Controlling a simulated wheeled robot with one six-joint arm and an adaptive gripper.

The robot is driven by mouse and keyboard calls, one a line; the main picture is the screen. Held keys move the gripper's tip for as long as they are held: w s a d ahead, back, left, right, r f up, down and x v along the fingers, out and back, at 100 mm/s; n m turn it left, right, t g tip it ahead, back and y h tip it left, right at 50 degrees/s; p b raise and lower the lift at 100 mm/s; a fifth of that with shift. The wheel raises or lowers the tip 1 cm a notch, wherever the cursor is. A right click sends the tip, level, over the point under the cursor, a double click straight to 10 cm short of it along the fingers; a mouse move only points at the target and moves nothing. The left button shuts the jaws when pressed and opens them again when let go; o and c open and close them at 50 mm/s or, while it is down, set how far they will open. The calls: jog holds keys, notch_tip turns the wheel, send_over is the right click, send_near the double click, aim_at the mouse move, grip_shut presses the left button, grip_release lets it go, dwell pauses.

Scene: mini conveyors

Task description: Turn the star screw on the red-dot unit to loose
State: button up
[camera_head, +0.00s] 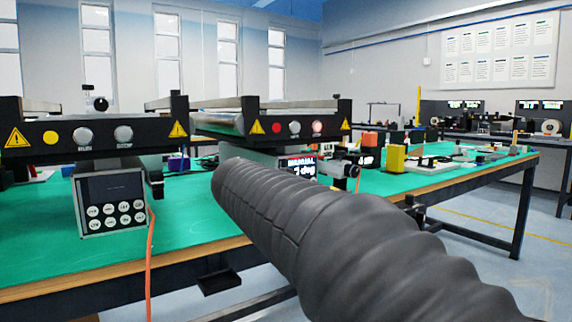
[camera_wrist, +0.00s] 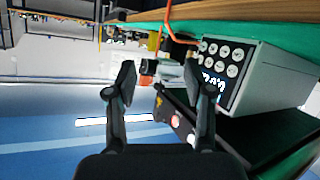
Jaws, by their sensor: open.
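The red-dot unit (camera_head: 262,128) is the right-hand mini conveyor in the head view, with a red dot, two round buttons and a yellow warning sign on its black front. Its lit display (camera_head: 302,168) shows below, partly behind my dark ribbed arm. A black knob-like part (camera_head: 340,170) sits near its right end; I cannot tell whether it is the star screw. My gripper is open, with nothing between the fingers. The head view does not show the fingers.
A yellow-dot unit (camera_head: 68,136) with a keypad box (camera_head: 110,198) stands left on the green table (camera_head: 190,235). An orange cable (camera_head: 150,255) hangs over the front edge. Blocks, including a yellow one (camera_head: 396,158), and small parts lie to the right. Free floor lies in front.

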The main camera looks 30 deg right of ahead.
aim_at(338, 153)
jog(key=w+d+r+m+h+b, duration=0.1)
jog(key=w+d+r+m+h, duration=0.3)
jog(key=w+r, duration=0.3)
jog(key=x, duration=0.4)
jog(key=p+x, duration=0.1)
jog(key=x, duration=0.3)
jog(key=r+x, duration=0.1)
jog(key=x, duration=0.3)
jog(key=shift+s+d+p, duration=0.25)
jog(key=shift+d+p, duration=0.15)
jog(key=shift+d, duration=0.05)
grip_shut()
